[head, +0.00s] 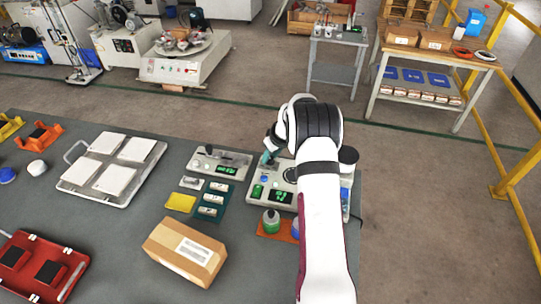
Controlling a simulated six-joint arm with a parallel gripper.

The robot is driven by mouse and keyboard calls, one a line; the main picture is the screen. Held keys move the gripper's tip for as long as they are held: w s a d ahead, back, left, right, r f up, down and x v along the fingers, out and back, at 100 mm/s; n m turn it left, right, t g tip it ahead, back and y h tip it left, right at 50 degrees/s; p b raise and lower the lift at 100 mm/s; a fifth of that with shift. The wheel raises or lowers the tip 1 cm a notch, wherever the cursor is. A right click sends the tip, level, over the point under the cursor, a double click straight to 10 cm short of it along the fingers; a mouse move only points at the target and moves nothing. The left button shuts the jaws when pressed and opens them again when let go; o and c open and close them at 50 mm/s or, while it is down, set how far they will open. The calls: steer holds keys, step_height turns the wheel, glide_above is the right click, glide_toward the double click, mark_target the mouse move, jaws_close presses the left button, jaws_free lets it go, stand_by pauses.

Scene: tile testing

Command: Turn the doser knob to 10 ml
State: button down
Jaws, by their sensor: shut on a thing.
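The doser (283,174) is a light grey unit with green displays, on the grey table in the head view. My arm hides its right part.
A similar grey unit (222,163) with a green display stands just to the left. A green bottle (271,221) is on an orange mat in front of the doser. A cardboard box (186,251), a tray of white tiles (111,163) and a red case (40,264) lie further left.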

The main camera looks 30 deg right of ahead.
steer(key=shift+d+n+y, duration=0.1)
steer(key=shift+n+y, duration=0.4)
steer(key=shift+n, duration=1)
steer(key=c, duration=0.6)
jaws_free()
steer(key=v, duration=1.5)
steer(key=shift+d+r, duration=0.15)
steer(key=shift+r, duration=0.25)
